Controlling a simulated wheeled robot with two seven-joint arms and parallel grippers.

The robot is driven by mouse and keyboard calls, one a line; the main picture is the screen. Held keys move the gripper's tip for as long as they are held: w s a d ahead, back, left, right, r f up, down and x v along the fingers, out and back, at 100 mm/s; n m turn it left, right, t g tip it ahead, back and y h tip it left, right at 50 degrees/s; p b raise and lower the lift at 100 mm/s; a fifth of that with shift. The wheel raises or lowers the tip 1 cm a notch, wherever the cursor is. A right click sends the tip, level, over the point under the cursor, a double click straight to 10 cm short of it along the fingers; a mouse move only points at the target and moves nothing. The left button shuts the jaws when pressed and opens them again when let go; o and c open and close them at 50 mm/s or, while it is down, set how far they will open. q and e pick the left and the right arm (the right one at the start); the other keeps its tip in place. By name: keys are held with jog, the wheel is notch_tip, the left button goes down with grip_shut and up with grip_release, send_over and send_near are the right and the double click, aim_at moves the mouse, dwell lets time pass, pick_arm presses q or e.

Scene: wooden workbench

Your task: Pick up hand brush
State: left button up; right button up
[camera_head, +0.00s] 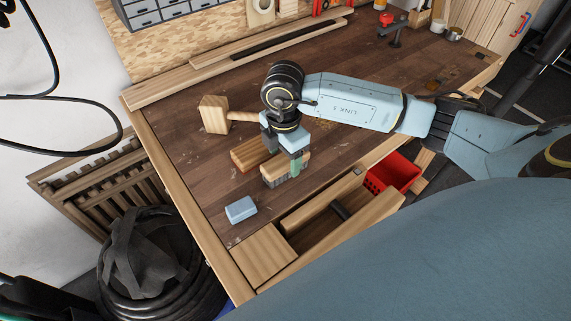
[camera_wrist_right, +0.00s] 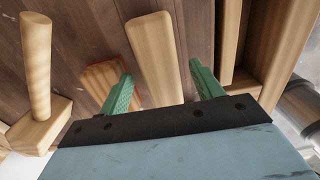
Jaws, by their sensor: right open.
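The hand brush (camera_head: 274,172) lies on the workbench, a wooden block with grey bristles underneath. In the right wrist view its wooden back (camera_wrist_right: 155,45) shows between the fingers, and the bristles are hidden there. My right gripper (camera_head: 290,157) is over the brush, pointing down and open. In the wrist view the green fingers of the gripper (camera_wrist_right: 162,75) stand apart on both sides of the brush, with gaps visible. It is not closed on anything. My left gripper is out of view.
A wooden mallet (camera_head: 213,115) and a wooden block with a reddish side (camera_head: 247,155) lie close to the brush. A light blue block (camera_head: 240,209) lies nearer the front. A recessed wooden tray (camera_head: 362,208) and a red bin (camera_head: 396,173) are at the front edge.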

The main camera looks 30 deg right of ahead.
aim_at(284, 159)
notch_tip(284, 159, down, 4)
jog(key=shift+r, duration=0.2)
jog(key=c, duration=1.1)
notch_tip(284, 159, up, 10)
jog(key=shift+r, duration=0.1)
jog(key=o, duration=0.5)
jog(key=c, duration=0.4)
